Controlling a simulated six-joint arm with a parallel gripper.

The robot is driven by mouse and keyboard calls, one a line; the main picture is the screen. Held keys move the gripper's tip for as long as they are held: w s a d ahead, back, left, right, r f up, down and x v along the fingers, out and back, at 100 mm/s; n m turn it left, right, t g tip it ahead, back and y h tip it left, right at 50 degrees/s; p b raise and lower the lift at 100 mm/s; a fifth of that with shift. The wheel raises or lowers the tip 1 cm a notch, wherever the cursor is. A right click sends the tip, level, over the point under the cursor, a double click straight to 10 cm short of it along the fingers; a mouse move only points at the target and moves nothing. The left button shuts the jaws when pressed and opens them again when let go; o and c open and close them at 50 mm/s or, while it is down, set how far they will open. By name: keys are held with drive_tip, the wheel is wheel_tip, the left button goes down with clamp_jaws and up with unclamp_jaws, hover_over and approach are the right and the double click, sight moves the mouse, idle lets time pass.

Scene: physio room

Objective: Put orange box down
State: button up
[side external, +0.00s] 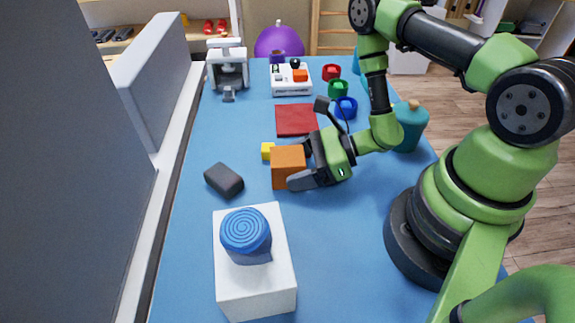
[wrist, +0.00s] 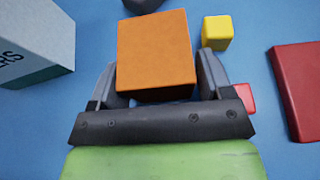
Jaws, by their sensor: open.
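The orange box (side external: 288,167) stands on the blue table in the side external view. In the wrist view the orange box (wrist: 156,52) sits between the two fingers. My gripper (side external: 297,166) is at the box from the right, its jaws around the box's near part. The wrist view shows my gripper (wrist: 157,75) with a finger on either side of the box. The jaws are open. The box's underside is hidden, so I cannot tell for sure that it rests flat.
A yellow cube (side external: 267,151) is close behind the box. A dark grey block (side external: 224,180) lies to the left. A white box (side external: 253,281) with a blue roll (side external: 246,233) stands in front. A red pad (side external: 296,120) lies behind. A teal jar (side external: 411,125) stands at right.

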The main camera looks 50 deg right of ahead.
drive_tip(key=c, duration=0.8)
wheel_tip(320, 180, up, 10)
drive_tip(key=shift+f, duration=0.1)
drive_tip(key=w+f, duration=0.2)
drive_tip(key=w, duration=0.8)
wheel_tip(320, 180, up, 2)
hover_over(225, 144)
wheel_tip(225, 144, down, 10)
drive_tip(key=shift+r, duration=0.25)
